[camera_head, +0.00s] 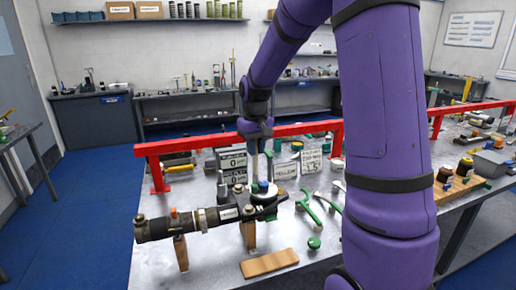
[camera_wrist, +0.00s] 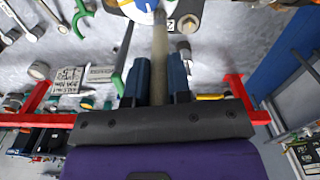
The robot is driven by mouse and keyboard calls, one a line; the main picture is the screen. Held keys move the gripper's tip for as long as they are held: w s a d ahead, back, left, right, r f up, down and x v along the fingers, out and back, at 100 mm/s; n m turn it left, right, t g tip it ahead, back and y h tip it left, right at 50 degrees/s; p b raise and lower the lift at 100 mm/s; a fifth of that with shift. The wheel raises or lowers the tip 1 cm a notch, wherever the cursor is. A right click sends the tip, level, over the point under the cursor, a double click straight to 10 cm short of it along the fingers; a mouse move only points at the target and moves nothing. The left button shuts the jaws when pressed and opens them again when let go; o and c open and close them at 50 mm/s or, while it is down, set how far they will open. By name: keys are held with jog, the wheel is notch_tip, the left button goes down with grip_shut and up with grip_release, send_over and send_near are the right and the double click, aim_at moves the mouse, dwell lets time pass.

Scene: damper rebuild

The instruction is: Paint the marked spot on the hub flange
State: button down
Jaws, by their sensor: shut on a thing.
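My purple gripper (camera_head: 255,143) points down above the bench and is shut on a pale, slim rod, likely a brush handle (camera_wrist: 160,45). In the wrist view the two dark blue fingers (camera_wrist: 158,72) flank this handle. Its far end reaches a round part with white, blue and yellow areas at the top edge, likely the hub flange (camera_wrist: 146,4). In the head view the flange (camera_head: 264,188) lies at the right end of the black damper assembly (camera_head: 155,229). Whether the tip touches it cannot be told. The marked spot cannot be made out.
Wooden posts (camera_head: 181,253) prop the damper, and a wooden block (camera_head: 269,263) lies in front. Green tools (camera_head: 309,206) lie right of the flange. Small signs (camera_head: 233,163) and a red rail (camera_head: 200,143) stand behind. My arm hides part of the bench's right side.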

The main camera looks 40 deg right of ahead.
jog(key=shift+a+r, duration=0.15)
jog(key=shift+a, duration=0.15)
notch_tip(320, 180, up, 2)
jog(key=shift+d+r, duration=0.15)
jog(key=shift+r, duration=2.7)
jog(key=shift+w+f, duration=0.1)
